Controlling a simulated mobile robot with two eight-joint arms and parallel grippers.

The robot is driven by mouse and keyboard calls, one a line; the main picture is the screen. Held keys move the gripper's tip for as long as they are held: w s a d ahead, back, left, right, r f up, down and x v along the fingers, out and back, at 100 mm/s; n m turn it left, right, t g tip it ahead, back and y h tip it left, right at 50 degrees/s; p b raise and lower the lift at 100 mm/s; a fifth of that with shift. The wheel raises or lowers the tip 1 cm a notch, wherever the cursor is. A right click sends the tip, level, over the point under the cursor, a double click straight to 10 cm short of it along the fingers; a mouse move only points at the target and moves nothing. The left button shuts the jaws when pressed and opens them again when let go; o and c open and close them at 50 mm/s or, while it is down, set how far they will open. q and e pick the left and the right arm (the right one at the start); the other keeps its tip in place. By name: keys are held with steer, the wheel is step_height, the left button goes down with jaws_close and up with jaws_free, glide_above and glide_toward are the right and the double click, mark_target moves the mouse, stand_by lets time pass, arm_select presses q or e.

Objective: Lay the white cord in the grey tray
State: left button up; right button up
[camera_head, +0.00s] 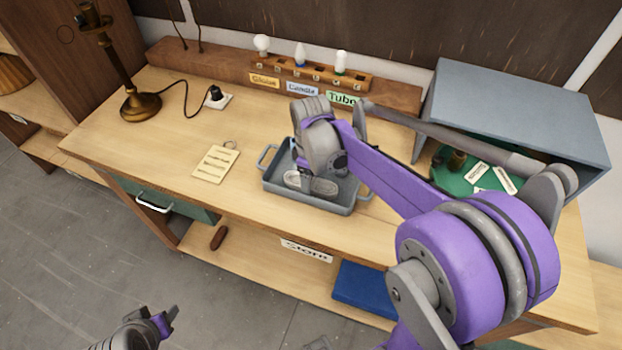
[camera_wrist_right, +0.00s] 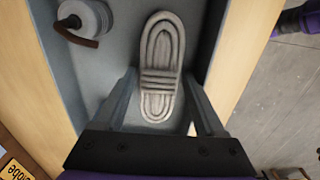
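The white cord, an oblong coil (camera_wrist_right: 160,62), lies flat inside the grey tray (camera_wrist_right: 62,70) in the right wrist view. In the head view the cord (camera_head: 325,187) shows at the bottom of the tray (camera_head: 345,208), partly hidden by my wrist. My right gripper (camera_wrist_right: 160,80) is over the tray, its fingers apart on either side of the coil with gaps visible. It points down into the tray in the head view (camera_head: 307,186). My left gripper (camera_head: 167,318) is low at the bottom left, over the floor, away from the table; its opening is unclear.
A pale spool-like thing with a brown end (camera_wrist_right: 85,20) sits in the tray's corner. A paper note (camera_head: 215,164) lies left of the tray. A brass lamp (camera_head: 140,104), a bulb rack (camera_head: 310,70) and a grey box (camera_head: 520,100) stand behind. The table's front-left is clear.

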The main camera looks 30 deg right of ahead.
steer(key=shift+r, duration=0.2)
step_height(320, 180, up, 12)
steer(key=p, duration=0.1)
steer(key=s+a+f+m+t, duration=0.2)
steer(key=s+f, duration=0.1)
steer(key=s, duration=0.1)
steer(key=s+a+f+m+t, duration=0.1)
steer(key=s+a+f+m, duration=0.1)
steer(key=s, duration=0.3)
steer(key=s+a+f+m+t, duration=0.2)
steer(key=s+f+m, duration=0.2)
steer(key=s+f, duration=0.1)
steer(key=shift+s+a+f+t, duration=0.1)
steer(key=shift+a+t, duration=0.2)
steer(key=shift+a, duration=0.1)
stand_by(0.5)
